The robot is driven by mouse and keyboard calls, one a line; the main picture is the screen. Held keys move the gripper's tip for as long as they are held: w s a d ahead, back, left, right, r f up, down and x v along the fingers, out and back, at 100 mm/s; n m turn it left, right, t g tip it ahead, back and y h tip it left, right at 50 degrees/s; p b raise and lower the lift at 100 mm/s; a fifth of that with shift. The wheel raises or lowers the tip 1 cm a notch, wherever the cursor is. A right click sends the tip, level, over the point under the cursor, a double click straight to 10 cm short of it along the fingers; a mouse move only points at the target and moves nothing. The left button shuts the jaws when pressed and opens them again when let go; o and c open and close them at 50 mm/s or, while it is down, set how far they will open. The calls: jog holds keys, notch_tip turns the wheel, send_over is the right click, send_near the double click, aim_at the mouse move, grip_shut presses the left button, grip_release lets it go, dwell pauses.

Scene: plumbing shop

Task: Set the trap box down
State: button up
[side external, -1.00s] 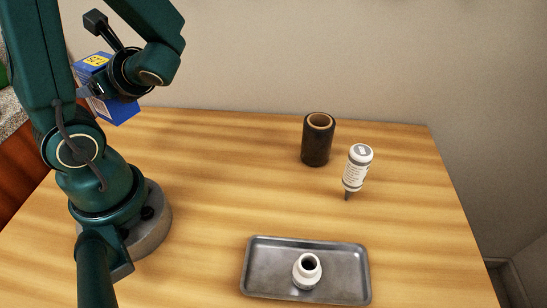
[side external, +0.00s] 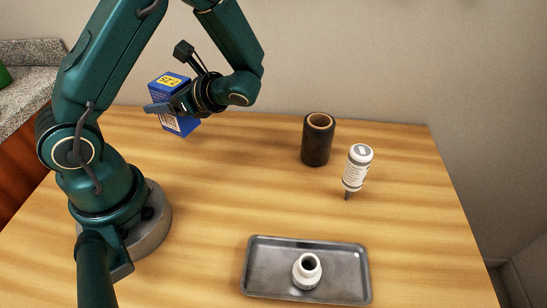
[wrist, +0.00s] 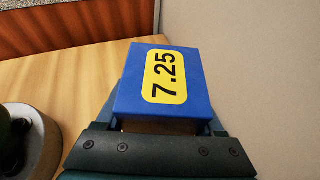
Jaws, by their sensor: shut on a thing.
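The trap box is a blue box (side external: 178,123) with a yellow label; in the wrist view the label on the box (wrist: 158,80) reads 7.25. My gripper (side external: 165,107) is shut on the box and holds it in the air, over the back left part of the wooden table in the side view. The box is slightly tilted there. In the wrist view my gripper (wrist: 165,122) has the box between its fingers, and the fingers are partly hidden by the box.
A dark roll (side external: 317,142) stands at the back of the wooden table (side external: 240,190). A white bottle (side external: 357,168) stands nozzle down to its right. A metal tray (side external: 262,270) at the front holds a white fitting (side external: 307,271). The table's middle is clear.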

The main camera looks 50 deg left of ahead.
aim_at(173, 117)
jog(key=shift+w+f, duration=0.25)
jog(key=shift+f, duration=1.9)
jog(key=shift+f, duration=0.15)
jog(key=o, duration=1.6)
